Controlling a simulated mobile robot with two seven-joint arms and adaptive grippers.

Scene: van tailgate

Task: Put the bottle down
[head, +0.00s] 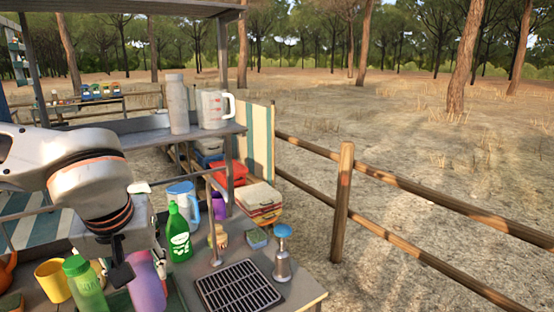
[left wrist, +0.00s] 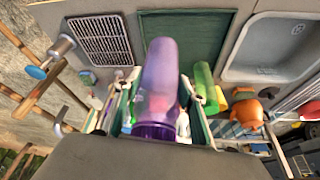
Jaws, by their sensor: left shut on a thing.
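A translucent purple bottle (head: 147,288) is at the lower left of the head view, and it also shows in the left wrist view (left wrist: 160,75). My left gripper (head: 140,263) is shut on it, with a finger on either side. In the left wrist view the jaws (left wrist: 158,103) hold it near its darker purple end. The bottle is over a dark green mat (left wrist: 208,30) on the counter. I cannot tell whether it touches the mat. Its lower part is cut off in the head view. My right gripper is not in view.
A green bottle (head: 85,288) and a yellow mug (head: 53,280) stand left of the purple bottle. A green detergent bottle (head: 178,236) stands behind it. A black grate (head: 238,287) and a blue-topped dispenser (head: 282,256) are to the right. A sink (left wrist: 268,48) shows in the wrist view.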

